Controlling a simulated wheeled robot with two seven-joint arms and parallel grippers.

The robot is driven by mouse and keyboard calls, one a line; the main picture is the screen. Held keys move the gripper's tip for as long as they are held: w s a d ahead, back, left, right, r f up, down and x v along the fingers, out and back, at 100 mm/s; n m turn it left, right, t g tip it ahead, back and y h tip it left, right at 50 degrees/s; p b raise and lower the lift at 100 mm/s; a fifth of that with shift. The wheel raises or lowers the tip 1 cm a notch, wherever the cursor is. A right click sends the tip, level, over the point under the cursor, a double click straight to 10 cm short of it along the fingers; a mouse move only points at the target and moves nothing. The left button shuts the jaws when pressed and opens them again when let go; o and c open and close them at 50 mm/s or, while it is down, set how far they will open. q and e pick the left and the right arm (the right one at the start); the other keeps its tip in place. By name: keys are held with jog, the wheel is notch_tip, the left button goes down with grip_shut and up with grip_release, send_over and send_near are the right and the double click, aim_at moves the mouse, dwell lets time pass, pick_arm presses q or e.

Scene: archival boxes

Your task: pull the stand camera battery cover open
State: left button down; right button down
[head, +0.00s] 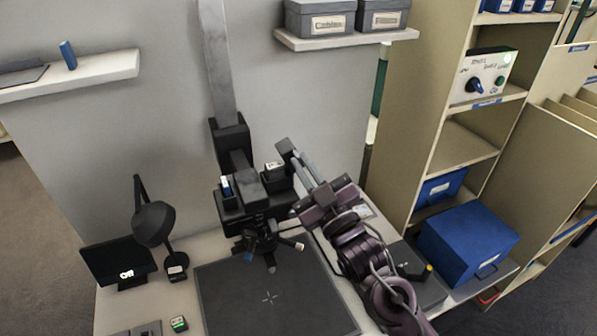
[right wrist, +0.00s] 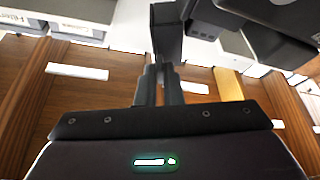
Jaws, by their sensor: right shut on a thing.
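The stand camera (head: 255,198) is a dark block on the grey column of the copy stand (head: 216,65), above the dark baseboard (head: 268,297). My right gripper (head: 287,152) reaches in from the lower right, its fingers beside the camera's right side. In the right wrist view my right gripper (right wrist: 159,88) is shut on a dark upright flap (right wrist: 166,35), which looks like the battery cover. The flap sticks out beyond the fingertips. How far the cover stands open cannot be told. My left gripper is not in view.
A black lamp (head: 153,222) and a small screen (head: 118,262) stand left of the baseboard. A blue box (head: 467,242) sits at the right, beside beige shelving (head: 470,145). Grey archival boxes (head: 320,18) rest on a wall shelf above.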

jog(key=shift+w+d+f+m+t+h, duration=0.1)
jog(key=shift+d+f+m+t+h, duration=0.25)
jog(key=shift+m+h, duration=1)
jog(key=shift+w+d+f+m+t+h, duration=0.15)
jog(key=shift+d+m+t+h, duration=0.3)
jog(key=shift+m, duration=1.65)
jog(key=shift+w+d+f+m+t+h, duration=0.1)
jog(key=shift+d+f+m+t+h, duration=0.2)
jog(key=shift+m+h, duration=1.05)
jog(key=shift+m+y, duration=0.45)
jog(key=shift+m, duration=0.15)
jog(key=c, duration=1.6)
grip_release()
jog(key=shift+o, duration=0.2)
jog(key=shift+d, duration=0.1)
jog(key=b+v, duration=0.3)
jog(key=v, duration=0.4)
jog(key=shift+s, duration=0.4)
